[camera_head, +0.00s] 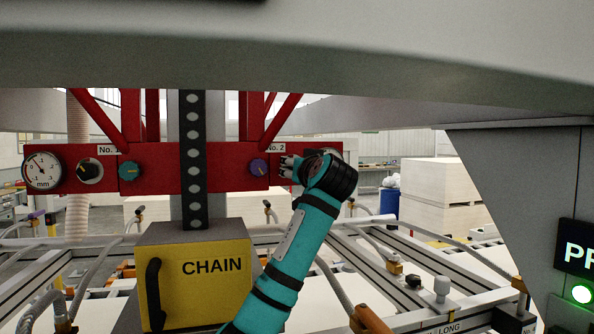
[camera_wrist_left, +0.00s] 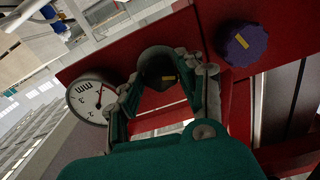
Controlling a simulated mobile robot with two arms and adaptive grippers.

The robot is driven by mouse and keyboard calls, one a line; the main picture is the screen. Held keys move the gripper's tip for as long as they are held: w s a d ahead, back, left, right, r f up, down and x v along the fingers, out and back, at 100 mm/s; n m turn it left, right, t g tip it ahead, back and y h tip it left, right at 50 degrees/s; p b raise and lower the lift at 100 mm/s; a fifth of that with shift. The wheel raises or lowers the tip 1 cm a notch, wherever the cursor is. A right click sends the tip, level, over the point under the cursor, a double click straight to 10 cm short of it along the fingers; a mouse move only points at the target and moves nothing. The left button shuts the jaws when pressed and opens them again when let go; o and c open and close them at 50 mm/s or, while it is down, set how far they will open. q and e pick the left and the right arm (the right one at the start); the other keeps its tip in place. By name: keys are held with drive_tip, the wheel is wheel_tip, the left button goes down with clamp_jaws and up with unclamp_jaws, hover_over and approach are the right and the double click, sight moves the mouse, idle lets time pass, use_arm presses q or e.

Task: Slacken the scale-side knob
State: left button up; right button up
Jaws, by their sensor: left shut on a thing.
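The black knob (camera_wrist_left: 156,66) with a yellow mark sits on the red beam (camera_head: 222,180) between a dial gauge (camera_wrist_left: 90,97) and a purple knob (camera_wrist_left: 243,44). In the left wrist view my left gripper (camera_wrist_left: 166,82) has its green fingers on either side of this black knob, shut on it. In the head view my left gripper (camera_head: 289,166) is at the beam under the No. 2 label, right of the purple knob (camera_head: 259,168).
At the left, the No. 1 group has a gauge (camera_head: 43,171), a black knob (camera_head: 90,171) and a teal knob (camera_head: 129,171). A yellow CHAIN box (camera_head: 215,285) with a black handle stands left of my arm. Rails and hoses lie below; a grey post stands at right.

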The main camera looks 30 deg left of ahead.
use_arm(q)
drive_tip(key=o, duration=1.2)
drive_tip(key=shift+c, duration=0.2)
drive_tip(key=shift+d, duration=0.1)
drive_tip(key=v, duration=1.1)
drive_tip(key=shift+s+d, duration=0.25)
drive_tip(key=shift+d, duration=0.1)
